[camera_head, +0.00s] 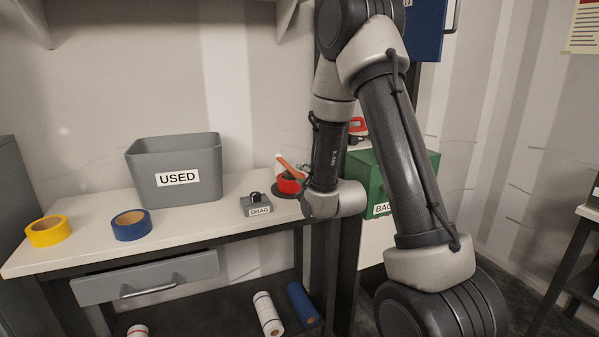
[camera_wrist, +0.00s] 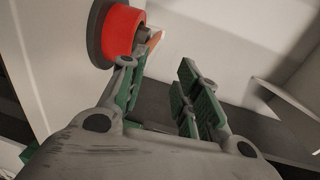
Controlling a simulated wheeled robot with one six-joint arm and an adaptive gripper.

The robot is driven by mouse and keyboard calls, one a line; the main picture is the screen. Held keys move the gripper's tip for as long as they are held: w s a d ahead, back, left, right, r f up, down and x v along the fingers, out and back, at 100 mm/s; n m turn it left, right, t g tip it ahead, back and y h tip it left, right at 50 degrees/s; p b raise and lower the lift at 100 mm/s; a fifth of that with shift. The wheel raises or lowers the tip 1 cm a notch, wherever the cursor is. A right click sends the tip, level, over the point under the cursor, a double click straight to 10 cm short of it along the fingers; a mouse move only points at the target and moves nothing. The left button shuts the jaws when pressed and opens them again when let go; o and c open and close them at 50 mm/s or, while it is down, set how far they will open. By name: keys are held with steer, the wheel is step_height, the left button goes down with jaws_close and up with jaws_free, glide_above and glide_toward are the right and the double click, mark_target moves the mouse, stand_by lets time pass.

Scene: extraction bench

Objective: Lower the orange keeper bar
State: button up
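The orange keeper bar (camera_head: 290,166) slants up to the left above the red roll (camera_head: 289,184) at the bench's right end. The red roll sits on a dark round base. In the wrist view the red roll (camera_wrist: 123,32) is at the upper left, and a small part of the orange bar (camera_wrist: 154,40) shows just past my left fingertip. My gripper (camera_wrist: 163,63) is open, with a clear gap between its green-padded fingers and nothing in it. I cannot tell whether the left finger touches the bar. In the head view my arm hides the gripper.
A grey bin marked USED (camera_head: 150,149), a small block marked DRAG (camera_head: 257,207), a blue tape roll (camera_head: 131,224) and a yellow one (camera_head: 48,231) stand on the white bench (camera_head: 210,222). A green box (camera_head: 426,164) stands right of the bench, partly behind my arm.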

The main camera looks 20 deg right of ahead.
steer(key=s, duration=0.3)
steer(key=shift+r, duration=0.15)
stand_by(0.3)
steer(key=s+f+n+g, duration=0.5)
steer(key=f+n+g, duration=0.1)
steer(key=f, duration=0.5)
steer(key=s+f+n+g, duration=0.2)
steer(key=s+n+g, duration=0.2)
steer(key=s, duration=0.3)
steer(key=s+r+n+g, duration=0.2)
steer(key=s+r+n, duration=0.6)
steer(key=s+r, duration=1.4)
steer(key=shift+s+a+r, duration=0.15)
steer(key=shift+s+r, duration=0.05)
steer(key=shift+r, duration=0.35)
